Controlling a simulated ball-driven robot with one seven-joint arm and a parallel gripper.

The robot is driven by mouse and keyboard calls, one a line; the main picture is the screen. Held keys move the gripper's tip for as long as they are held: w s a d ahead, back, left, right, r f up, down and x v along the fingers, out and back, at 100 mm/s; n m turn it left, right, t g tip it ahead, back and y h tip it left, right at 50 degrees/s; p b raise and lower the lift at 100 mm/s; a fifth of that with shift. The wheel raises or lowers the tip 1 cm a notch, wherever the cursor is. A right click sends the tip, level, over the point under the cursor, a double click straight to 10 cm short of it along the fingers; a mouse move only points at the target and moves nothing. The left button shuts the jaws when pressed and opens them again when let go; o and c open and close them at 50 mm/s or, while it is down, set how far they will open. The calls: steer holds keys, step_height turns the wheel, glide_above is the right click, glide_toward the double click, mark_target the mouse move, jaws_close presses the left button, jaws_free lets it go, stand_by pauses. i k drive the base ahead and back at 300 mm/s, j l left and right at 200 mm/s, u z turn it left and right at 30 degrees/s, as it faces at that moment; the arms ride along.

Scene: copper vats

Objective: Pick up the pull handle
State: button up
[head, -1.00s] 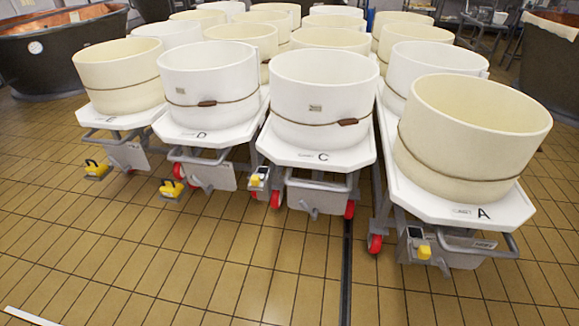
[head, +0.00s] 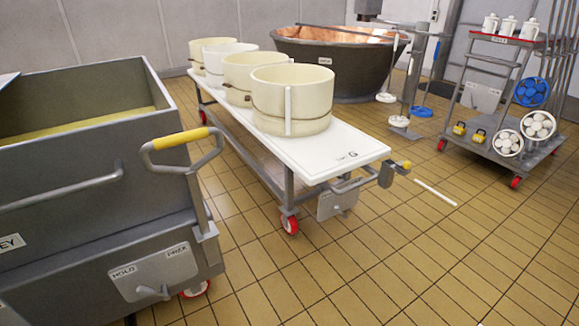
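A grey looped handle with a yellow grip (head: 181,138) sticks out from the corner of a large grey wheeled vat (head: 85,190) at the left. It looks like a pull handle and seems attached to the vat. A smaller grey bar handle (head: 352,186) is on the end of the white-topped trolley marked G (head: 345,148), with a yellow knob (head: 404,164) beside it. I cannot tell for certain which is the task's handle. My gripper is not in view.
Several cream tubs (head: 291,98) stand on the trolley. A copper-lined vat (head: 335,75) is behind it. A rack cart (head: 495,140) stands at the right. A white strip (head: 436,192) lies on the tiles. The floor (head: 430,260) in front is clear.

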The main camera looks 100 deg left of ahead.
mark_target(206, 230)
steer(key=u, duration=2.95)
